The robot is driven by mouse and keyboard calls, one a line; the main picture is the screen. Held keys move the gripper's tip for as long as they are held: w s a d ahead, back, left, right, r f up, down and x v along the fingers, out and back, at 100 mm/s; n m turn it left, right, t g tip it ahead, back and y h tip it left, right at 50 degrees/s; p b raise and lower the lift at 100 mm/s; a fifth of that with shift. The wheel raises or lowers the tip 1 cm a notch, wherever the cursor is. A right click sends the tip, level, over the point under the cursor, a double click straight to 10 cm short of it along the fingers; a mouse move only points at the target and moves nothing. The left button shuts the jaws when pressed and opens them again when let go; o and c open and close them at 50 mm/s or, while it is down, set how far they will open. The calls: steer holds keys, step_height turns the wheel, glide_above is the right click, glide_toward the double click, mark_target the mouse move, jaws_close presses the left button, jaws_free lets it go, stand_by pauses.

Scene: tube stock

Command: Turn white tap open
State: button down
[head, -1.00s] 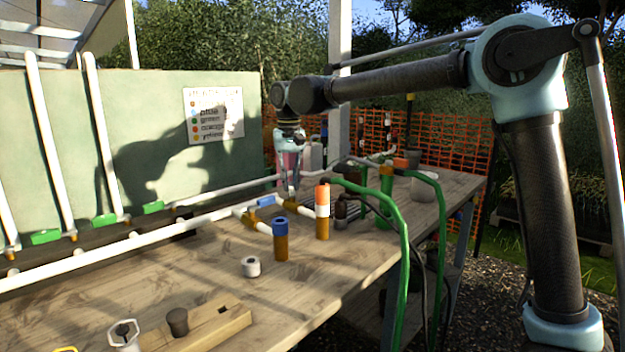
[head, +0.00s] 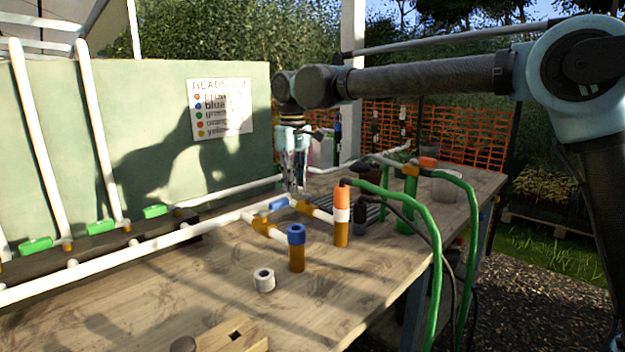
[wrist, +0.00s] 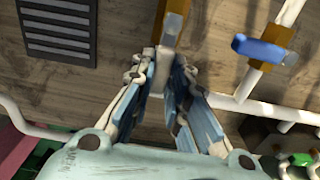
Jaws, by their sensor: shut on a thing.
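My gripper (wrist: 158,78) points down at the pipe run at the back of the bench; it also shows in the head view (head: 297,188). Its fingers are shut on the white tap (wrist: 157,82), a small white piece showing between the fingertips beside a brown fitting (wrist: 173,28). In the head view the fingers hide the white tap, and the brown fitting (head: 302,206) shows just below them. How far the tap is turned cannot be told. A blue tap (head: 278,205) sits close to the left; it also shows in the wrist view (wrist: 258,50).
Green hoses (head: 433,245) hang over the bench's right edge. A white ring (head: 264,280) lies on the bench (head: 330,290). Green taps (head: 102,227) line the left pipes.

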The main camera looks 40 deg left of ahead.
steer(key=shift+w+d, duration=0.1)
steer(key=shift+w, duration=0.05)
stand_by(0.4)
steer(key=c, duration=1.6)
jaws_free()
steer(key=shift+o, duration=0.2)
steer(key=shift+r, duration=0.25)
step_height(320, 180, up, 12)
steer(key=shift+f, duration=0.2)
